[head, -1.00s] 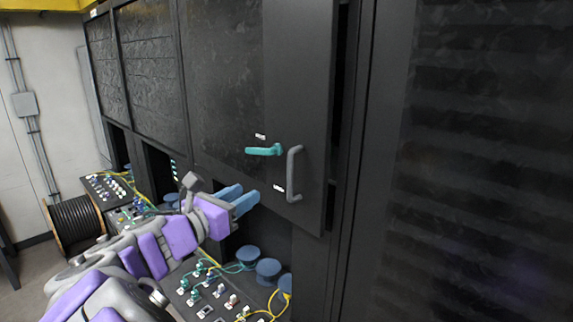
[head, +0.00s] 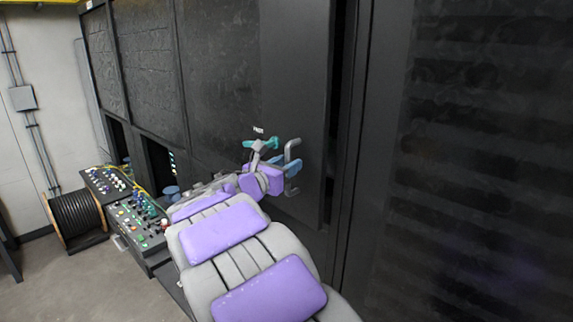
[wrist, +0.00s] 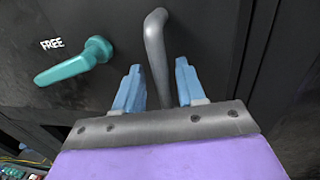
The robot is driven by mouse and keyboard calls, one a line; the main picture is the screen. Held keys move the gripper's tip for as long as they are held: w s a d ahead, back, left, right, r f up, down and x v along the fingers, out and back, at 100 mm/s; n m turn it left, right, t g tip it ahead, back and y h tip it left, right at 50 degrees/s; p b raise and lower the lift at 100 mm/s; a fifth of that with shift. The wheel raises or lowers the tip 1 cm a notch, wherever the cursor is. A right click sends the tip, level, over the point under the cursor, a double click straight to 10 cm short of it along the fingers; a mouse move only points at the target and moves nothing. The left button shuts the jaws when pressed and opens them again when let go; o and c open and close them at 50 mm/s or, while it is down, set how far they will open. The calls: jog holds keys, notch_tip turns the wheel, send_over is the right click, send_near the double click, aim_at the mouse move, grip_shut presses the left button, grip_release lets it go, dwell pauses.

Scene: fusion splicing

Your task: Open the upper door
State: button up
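The upper door (head: 225,75) is a dark panel that looks closed. A grey bar handle (head: 293,148) is on its lower right; it also shows in the wrist view (wrist: 155,50). A teal lever (head: 262,142) sits left of the bar, with a "FREE" label beside it; it shows in the wrist view (wrist: 75,64). My gripper (head: 293,168) is at the bar handle. In the wrist view its blue fingers (wrist: 158,80) are apart, one on each side of the bar's lower part, with gaps visible. My arm hides the door's lower edge.
A panel of knobs and connectors (head: 138,218) stands below the cabinet at left. A black cable spool (head: 76,218) rests on the floor by the pale wall. A dark louvred cabinet (head: 480,160) fills the right. The floor at lower left is clear.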

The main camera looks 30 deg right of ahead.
jog(key=shift+d, duration=0.3)
grip_shut()
dwell(0.5)
